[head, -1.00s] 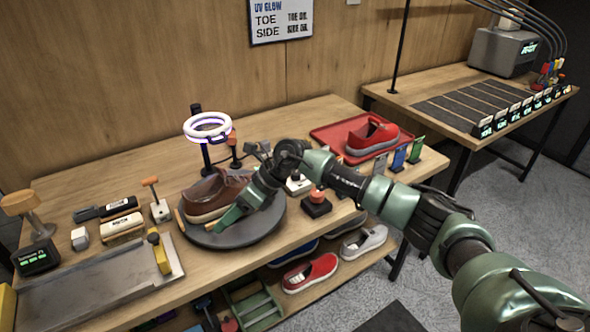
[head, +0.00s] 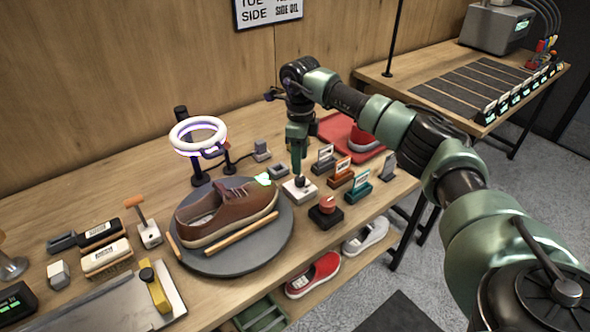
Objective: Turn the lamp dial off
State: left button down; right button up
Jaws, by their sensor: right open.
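A ring lamp (head: 198,136) stands behind the turntable on a dark post, its ring white with a violet glow along the edge. A white box with a dark knob (head: 300,184), which looks like the lamp dial, sits right of the turntable. My right gripper (head: 299,172) points straight down over this knob, open, with its fingertips at or just above it. The fingers partly hide the knob, and I cannot tell whether they touch it. My left gripper is not in view.
A brown shoe (head: 228,212) rests on the grey turntable (head: 240,262), with wooden sticks beside it. A red button on a black box (head: 326,211) is close in front of the dial. Small labelled stands (head: 340,172) lie to the right. A red tray (head: 335,128) is behind my arm.

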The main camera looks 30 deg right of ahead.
aim_at(299, 177)
jog(key=f, duration=0.2)
jog(key=shift+s+f+p, duration=0.3)
jog(key=shift+f+p, duration=0.05)
notch_tip(299, 177, down, 2)
jog(key=shift+w+f, duration=0.15)
jog(key=shift+f, duration=0.65)
jog(key=c, duration=1.1)
grip_shut()
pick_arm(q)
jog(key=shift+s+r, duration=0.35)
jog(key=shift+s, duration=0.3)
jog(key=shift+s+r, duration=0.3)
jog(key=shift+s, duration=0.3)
